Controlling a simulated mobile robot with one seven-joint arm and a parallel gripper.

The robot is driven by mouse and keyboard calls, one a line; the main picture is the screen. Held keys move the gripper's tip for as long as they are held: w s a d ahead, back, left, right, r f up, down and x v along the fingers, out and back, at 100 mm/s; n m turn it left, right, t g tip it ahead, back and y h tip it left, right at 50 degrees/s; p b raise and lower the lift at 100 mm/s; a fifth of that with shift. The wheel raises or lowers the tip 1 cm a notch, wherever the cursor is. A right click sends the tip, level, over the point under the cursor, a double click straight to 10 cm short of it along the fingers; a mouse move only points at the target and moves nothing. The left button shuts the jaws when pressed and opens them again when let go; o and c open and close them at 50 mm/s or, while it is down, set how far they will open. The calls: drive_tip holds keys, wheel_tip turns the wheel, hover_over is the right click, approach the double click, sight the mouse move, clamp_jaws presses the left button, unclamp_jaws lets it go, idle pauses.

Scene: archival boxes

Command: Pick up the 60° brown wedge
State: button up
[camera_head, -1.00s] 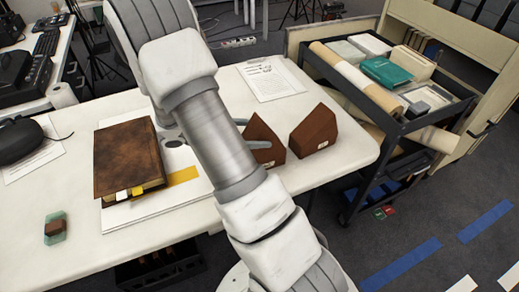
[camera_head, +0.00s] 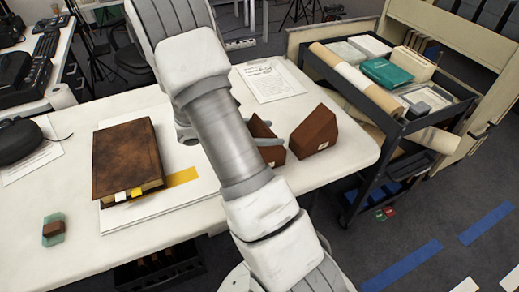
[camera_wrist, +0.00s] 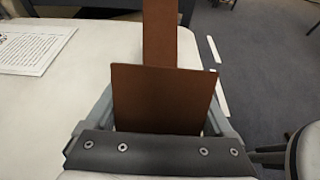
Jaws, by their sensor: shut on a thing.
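Two brown wedges stand side by side on the white table. The left wedge (camera_head: 258,128) is partly hidden by my arm and a grey finger that crosses it. The right wedge (camera_head: 315,132) stands apart on its right, with a small pale label. The labels are too small to read, so I cannot tell which is 60°. In the wrist view my gripper (camera_wrist: 158,108) is shut on the nearer wedge (camera_wrist: 160,92), one finger at each side. The other wedge (camera_wrist: 160,35) shows directly behind it. The held wedge appears still at table level.
A brown book (camera_head: 125,158) lies on white sheets at the left. A printed page (camera_head: 270,80) lies behind the wedges. A small green and brown block (camera_head: 53,230) is at the front left. A dark cart (camera_head: 400,125) with boxes and rolls stands beyond the table's right edge.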

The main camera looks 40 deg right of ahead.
drive_tip(key=shift+c, duration=1.2)
